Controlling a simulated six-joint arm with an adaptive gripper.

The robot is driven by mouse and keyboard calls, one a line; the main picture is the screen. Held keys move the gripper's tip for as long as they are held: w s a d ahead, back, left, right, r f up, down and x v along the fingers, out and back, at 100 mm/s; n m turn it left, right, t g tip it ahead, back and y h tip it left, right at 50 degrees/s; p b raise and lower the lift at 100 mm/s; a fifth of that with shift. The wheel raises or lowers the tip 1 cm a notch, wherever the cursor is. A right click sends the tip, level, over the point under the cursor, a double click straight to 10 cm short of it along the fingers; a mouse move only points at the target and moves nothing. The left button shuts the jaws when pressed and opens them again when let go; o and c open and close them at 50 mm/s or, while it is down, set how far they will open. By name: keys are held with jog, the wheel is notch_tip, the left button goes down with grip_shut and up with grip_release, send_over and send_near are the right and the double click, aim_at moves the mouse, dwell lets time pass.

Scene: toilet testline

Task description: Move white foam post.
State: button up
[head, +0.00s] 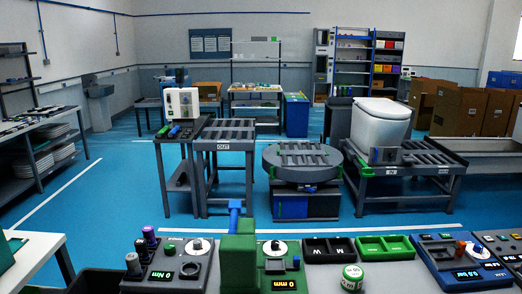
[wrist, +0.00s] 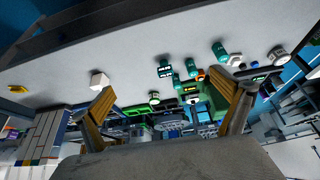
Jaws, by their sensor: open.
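A small white block (wrist: 98,80), which looks like the white foam post, is on the pale tabletop (wrist: 130,50) in the wrist view. It appears just past the tip of the left finger, apart from it as far as I can tell. I cannot make out the post for sure in the head view. My gripper (wrist: 176,96) shows in the wrist view with its two yellow-brown fingers wide apart and nothing held between them. The gripper is not visible in the head view.
Green-and-white cylinders (wrist: 220,52) and a green fixture (head: 237,258) stand among test devices. A white toilet (head: 381,122) stands on a roller table farther back. Tabletop beside the white block looks bare.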

jog(key=shift+a+r, duration=0.15)
jog(key=shift+a, duration=0.3)
jog(key=c, duration=1.1)
jog(key=shift+d, duration=0.1)
